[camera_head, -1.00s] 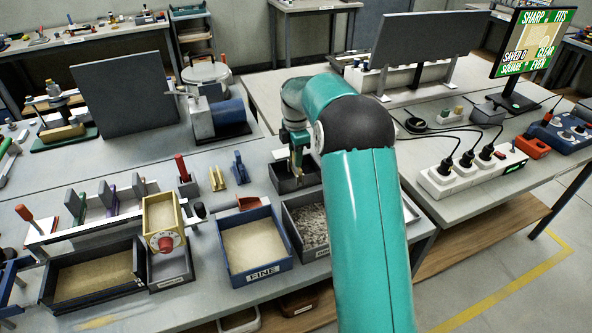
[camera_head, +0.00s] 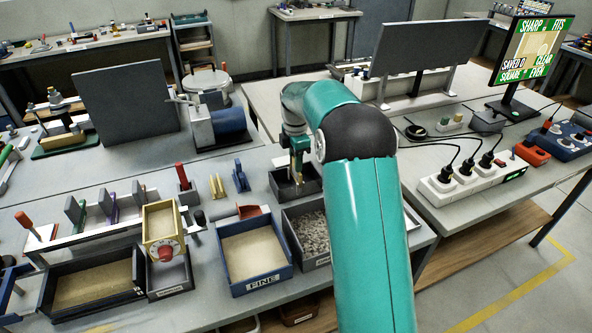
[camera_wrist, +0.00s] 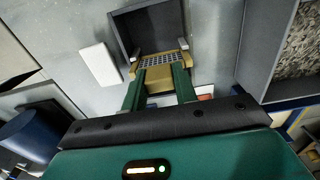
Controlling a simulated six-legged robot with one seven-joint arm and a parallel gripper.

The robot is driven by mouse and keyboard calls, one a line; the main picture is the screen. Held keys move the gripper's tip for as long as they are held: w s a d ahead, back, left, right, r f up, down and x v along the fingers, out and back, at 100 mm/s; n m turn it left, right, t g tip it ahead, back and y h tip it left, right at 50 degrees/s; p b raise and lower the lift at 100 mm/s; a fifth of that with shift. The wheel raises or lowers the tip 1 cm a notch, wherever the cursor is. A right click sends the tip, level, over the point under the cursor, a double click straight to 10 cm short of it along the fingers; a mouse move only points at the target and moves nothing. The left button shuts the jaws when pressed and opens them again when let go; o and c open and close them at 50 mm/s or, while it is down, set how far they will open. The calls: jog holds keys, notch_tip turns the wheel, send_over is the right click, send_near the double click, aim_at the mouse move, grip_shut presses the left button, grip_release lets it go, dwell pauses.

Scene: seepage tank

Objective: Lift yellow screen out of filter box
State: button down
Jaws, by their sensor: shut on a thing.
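The yellow screen (camera_wrist: 158,78) shows in the wrist view as a yellow frame with a pale mesh between my fingertips. My gripper (camera_wrist: 162,71) is shut on it, one green finger on each side. The dark grey filter box (camera_wrist: 128,35) surrounds the far part of the view around the screen. In the head view the filter box (camera_head: 283,195) stands on the bench, and my gripper (camera_head: 298,172) points down into its opening. The screen is mostly hidden there, and I cannot tell whether it touches the box.
A grey bin of gravel (camera_head: 292,237) and a blue bin of sand marked FINE (camera_head: 262,285) stand in front. A blue stand (camera_head: 240,176) and yellow pieces (camera_head: 217,186) are to the left. A white block (camera_wrist: 100,63) lies beside the box.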

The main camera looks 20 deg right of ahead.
jog(key=shift+r, duration=0.15)
jog(key=shift+r, duration=2)
